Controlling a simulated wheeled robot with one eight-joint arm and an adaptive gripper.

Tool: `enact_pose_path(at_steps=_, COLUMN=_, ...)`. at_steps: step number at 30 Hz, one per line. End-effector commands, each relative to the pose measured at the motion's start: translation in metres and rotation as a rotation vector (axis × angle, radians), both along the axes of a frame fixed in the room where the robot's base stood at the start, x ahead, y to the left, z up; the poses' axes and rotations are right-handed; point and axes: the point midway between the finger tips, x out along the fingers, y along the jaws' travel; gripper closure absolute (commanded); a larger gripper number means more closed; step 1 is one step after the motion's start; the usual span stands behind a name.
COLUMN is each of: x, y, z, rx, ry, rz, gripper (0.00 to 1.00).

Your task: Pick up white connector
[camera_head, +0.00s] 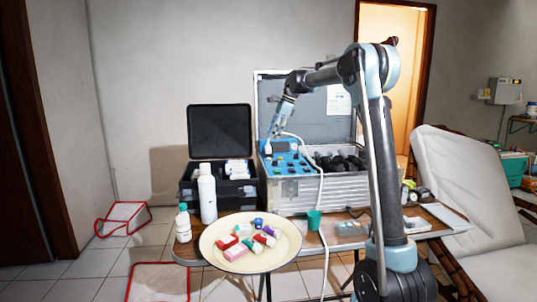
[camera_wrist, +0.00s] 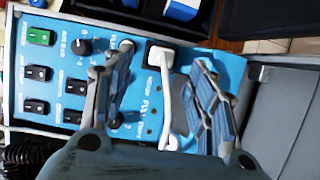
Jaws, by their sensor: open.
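The white connector (camera_wrist: 165,92) is a slim white piece with a squarish head, in the wrist view against the blue control panel (camera_wrist: 135,100). My gripper (camera_wrist: 163,62) is open, with one finger on each side of the connector and visible gaps between. In the head view, my gripper (camera_head: 273,131) points down over the blue panel (camera_head: 285,160) at the left of the open metal case (camera_head: 318,188). A small white piece (camera_head: 268,146) shows just under the fingertips there. Whether the fingers are level with the connector in height is unclear.
Knobs and switches (camera_wrist: 38,72) crowd the panel. A white hose (camera_head: 321,190) hangs over the case front. A black box (camera_head: 220,185), white bottle (camera_head: 207,193) and round tray (camera_head: 205,243) with small packs stand nearby. The case lid (camera_head: 345,130) rises behind.

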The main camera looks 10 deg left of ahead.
Motion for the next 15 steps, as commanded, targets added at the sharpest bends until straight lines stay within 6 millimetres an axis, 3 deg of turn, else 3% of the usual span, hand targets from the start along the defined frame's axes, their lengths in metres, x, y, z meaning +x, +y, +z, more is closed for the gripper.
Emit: enact_pose_path(at_steps=15, x=0.001, y=0.016, z=-0.037, rx=0.0, ry=-0.001, rz=0.001, gripper=0.47)
